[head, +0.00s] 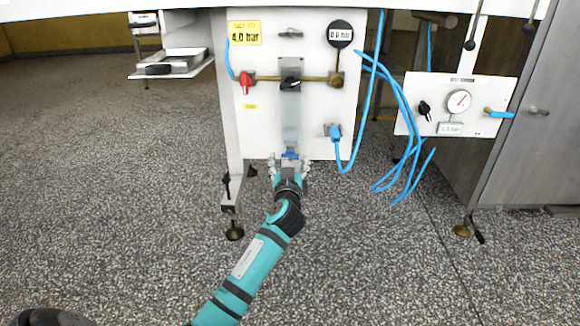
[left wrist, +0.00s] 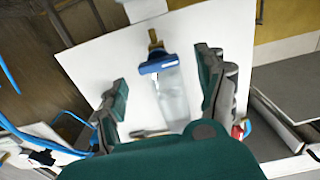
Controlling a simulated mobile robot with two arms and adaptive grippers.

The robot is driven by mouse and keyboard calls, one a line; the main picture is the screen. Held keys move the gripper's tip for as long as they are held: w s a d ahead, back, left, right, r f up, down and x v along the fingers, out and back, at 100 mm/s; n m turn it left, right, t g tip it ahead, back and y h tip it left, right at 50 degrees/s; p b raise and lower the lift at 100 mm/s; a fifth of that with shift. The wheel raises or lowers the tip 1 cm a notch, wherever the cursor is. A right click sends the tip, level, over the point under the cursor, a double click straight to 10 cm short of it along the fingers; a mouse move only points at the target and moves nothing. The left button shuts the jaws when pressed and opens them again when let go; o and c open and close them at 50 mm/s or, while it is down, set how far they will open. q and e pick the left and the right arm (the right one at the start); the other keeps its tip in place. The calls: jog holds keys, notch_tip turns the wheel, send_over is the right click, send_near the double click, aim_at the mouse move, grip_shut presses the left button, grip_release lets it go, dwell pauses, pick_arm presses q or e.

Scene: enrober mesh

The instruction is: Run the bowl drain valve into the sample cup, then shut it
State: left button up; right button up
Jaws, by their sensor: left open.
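A valve with a blue handle (head: 290,155) sits at the lower edge of the white panel, below a vertical grey strip. In the left wrist view, the blue handle (left wrist: 158,64) lies crosswise to a short brass stub (left wrist: 154,40). My left gripper (head: 289,168) is open at the handle. In the wrist view its fingers (left wrist: 163,88) stand on either side of the handle, with visible gaps, not closed on it. I cannot make out a sample cup in either view. My right gripper is not in view.
The white panel (head: 262,130) carries a red-handled valve (head: 246,83), a black knob (head: 290,83) and a round 0.0 bar display (head: 340,34). Blue hoses (head: 400,110) hang to the right. A small shelf (head: 172,67) is at left. The floor in front is clear.

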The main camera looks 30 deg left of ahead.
aim_at(290, 156)
pick_arm(q)
jog(key=shift+b+x, duration=0.3)
jog(key=shift+x, duration=0.8)
